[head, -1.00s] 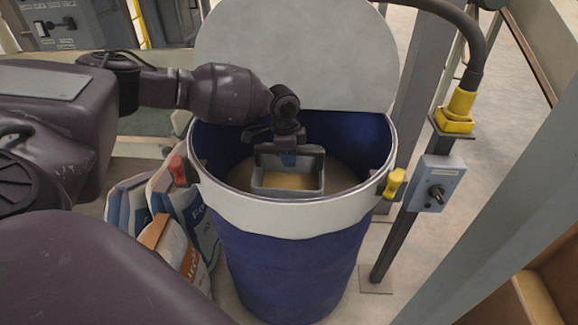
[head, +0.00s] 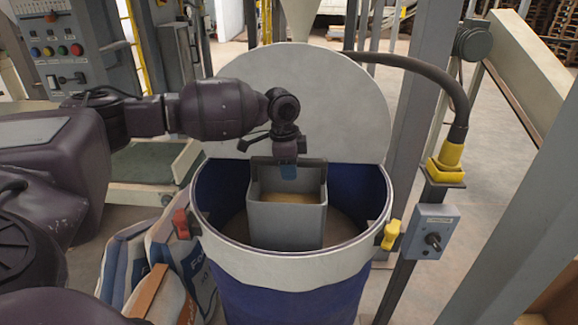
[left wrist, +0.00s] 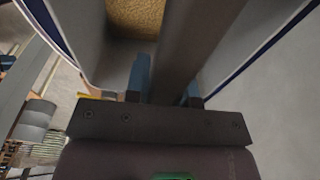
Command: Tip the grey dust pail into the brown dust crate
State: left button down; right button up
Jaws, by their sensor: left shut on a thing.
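The grey dust pail (head: 286,218) is an upright, open-topped box with tan material (head: 288,197) inside. My left gripper (head: 288,170) is shut on its back wall. The pail hangs at the mouth of a blue drum, its lower part within the rim's outline. In the left wrist view the blue fingertips (left wrist: 165,85) sit either side of the pail's wall, and the tan contents (left wrist: 135,18) show. A brown box at the lower right edge (head: 562,300), partly cut off, may be the brown dust crate. My right gripper is not seen.
The blue drum (head: 290,300) has a white rim band, and a round grey lid (head: 300,100) stands behind it. Sacks (head: 165,265) lie at its left. A post with a grey switch box (head: 430,232) and a yellow hose fitting (head: 447,165) stands at its right, before a grey beam.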

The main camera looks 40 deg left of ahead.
pick_arm(q)
jog(key=shift+w+r, duration=0.4)
jog(key=shift+w, duration=0.1)
jog(key=shift+a+r, duration=0.15)
jog(key=shift+a, duration=0.1)
jog(key=shift+r, duration=0.4)
jog(key=shift+m, duration=0.9)
notch_tip(320, 180, up, 7)
jog(key=shift+f+b, duration=0.1)
jog(key=shift+b, duration=0.3)
notch_tip(320, 180, up, 9)
jog(key=s+m, duration=0.1)
jog(key=m, duration=0.1)
jog(key=s+d+p, duration=0.6)
jog(key=s+p, duration=0.3)
jog(key=p, duration=0.2)
jog(key=shift+s+d+r, duration=0.15)
jog(key=shift+s+r, duration=0.1)
jog(key=shift+r, duration=0.05)
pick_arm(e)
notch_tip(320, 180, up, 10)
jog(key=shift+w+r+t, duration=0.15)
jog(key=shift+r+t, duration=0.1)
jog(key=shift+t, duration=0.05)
